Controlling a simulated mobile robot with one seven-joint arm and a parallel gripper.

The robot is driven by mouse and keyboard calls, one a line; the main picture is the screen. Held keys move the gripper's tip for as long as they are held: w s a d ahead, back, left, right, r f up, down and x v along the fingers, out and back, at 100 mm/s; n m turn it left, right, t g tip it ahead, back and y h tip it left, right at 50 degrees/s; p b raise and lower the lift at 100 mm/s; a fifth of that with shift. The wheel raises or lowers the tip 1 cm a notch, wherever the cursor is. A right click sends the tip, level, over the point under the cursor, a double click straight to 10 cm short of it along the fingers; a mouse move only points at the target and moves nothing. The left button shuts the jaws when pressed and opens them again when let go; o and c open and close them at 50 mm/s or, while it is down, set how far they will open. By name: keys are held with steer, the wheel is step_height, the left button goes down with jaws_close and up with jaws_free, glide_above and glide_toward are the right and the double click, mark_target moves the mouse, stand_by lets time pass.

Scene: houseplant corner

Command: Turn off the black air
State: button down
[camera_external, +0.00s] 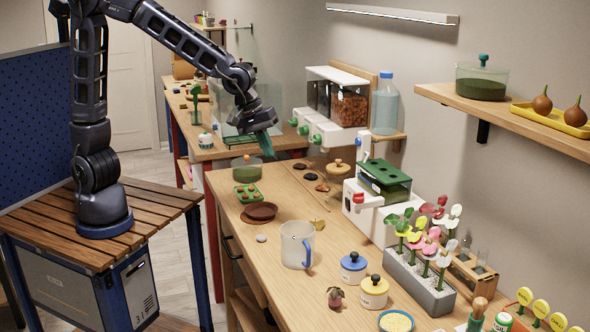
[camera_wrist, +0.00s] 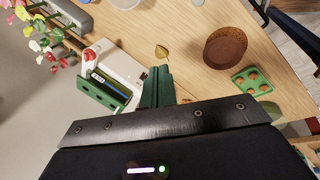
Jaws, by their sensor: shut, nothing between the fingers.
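I cannot make out anything that is clearly a black air device in either view. A white machine (camera_external: 365,215) with a green-topped tank (camera_external: 385,178) and a red knob (camera_external: 358,198) stands against the wall at the middle of the bench. It also shows at the left of the wrist view (camera_wrist: 122,62), with its red knob (camera_wrist: 90,56). My gripper (camera_external: 267,150) has green fingers, is shut and empty, and hangs in the air above the bench's far end. Its fingers (camera_wrist: 157,88) show in the wrist view, pointing toward the bench.
White dispensers (camera_external: 322,128) with green knobs stand behind my gripper. A frosted mug (camera_external: 297,246), brown bowl (camera_external: 260,211), green tray (camera_external: 248,194), lidded jars (camera_external: 353,268) and a grey flower planter (camera_external: 418,283) stand on the bench.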

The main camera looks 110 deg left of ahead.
mark_target(349, 208)
steer(key=w+a+f+n+y, duration=0.2)
steer(key=w+a+f+n, duration=0.6)
steer(key=w+a+f, duration=0.2)
steer(key=shift+w+a+f+y, duration=0.3)
steer(key=shift+w+a+f, duration=0.05)
steer(key=shift+a+f, duration=0.2)
steer(key=x, duration=0.9)
steer(key=shift+s+a+f, duration=0.1)
steer(key=shift+s+f, duration=0.05)
steer(key=shift+f, duration=0.15)
steer(key=shift+w+a, duration=1)
steer(key=shift+w, duration=0.05)
steer(key=shift+w+a, duration=0.4)
steer(key=shift+w, duration=0.1)
steer(key=shift+r, duration=0.1)
steer(key=shift+w+a, duration=0.2)
steer(key=shift+a, duration=0.05)
steer(key=shift+r, duration=0.15)
